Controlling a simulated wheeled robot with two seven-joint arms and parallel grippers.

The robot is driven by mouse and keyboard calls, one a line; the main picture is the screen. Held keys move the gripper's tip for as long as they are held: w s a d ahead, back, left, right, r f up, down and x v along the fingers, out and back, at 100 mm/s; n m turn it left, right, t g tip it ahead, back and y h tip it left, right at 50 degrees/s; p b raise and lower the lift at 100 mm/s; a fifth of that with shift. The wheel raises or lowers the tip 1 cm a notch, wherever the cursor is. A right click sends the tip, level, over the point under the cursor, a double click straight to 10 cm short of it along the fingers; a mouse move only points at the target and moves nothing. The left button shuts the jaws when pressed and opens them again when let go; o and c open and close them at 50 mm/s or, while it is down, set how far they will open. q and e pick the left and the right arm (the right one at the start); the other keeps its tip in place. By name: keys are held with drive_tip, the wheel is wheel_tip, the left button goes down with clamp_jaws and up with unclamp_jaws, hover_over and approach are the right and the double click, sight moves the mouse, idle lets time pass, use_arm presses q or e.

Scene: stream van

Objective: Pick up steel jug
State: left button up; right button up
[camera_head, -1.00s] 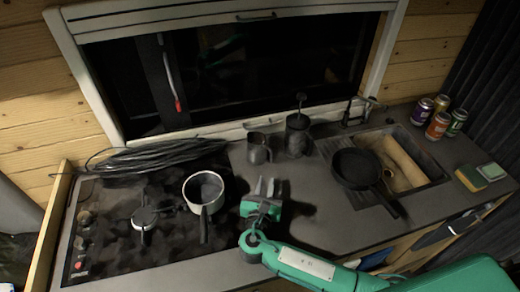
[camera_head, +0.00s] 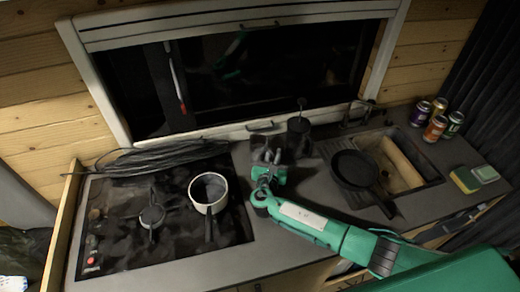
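The steel jug (camera_head: 260,140) is a small dark metal vessel standing upright on the grey counter below the window. My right gripper (camera_head: 271,156) is directly in front of it, and its fingers hide the jug's lower part. The two fingers look slightly apart, with a gap between them. I cannot tell whether the fingertips touch the jug. My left gripper is not in view.
A dark lidded pot (camera_head: 298,136) stands close to the jug's right. A white saucepan (camera_head: 208,190) sits on the hob (camera_head: 120,245) to the left. A black frying pan (camera_head: 355,170) lies by the sink (camera_head: 418,160). Several cans (camera_head: 435,128) stand farther right.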

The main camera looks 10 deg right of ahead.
drive_tip(key=shift+w+d, duration=0.1)
drive_tip(key=shift+w, duration=0.15)
clamp_jaws()
drive_tip(key=shift+r, duration=0.15)
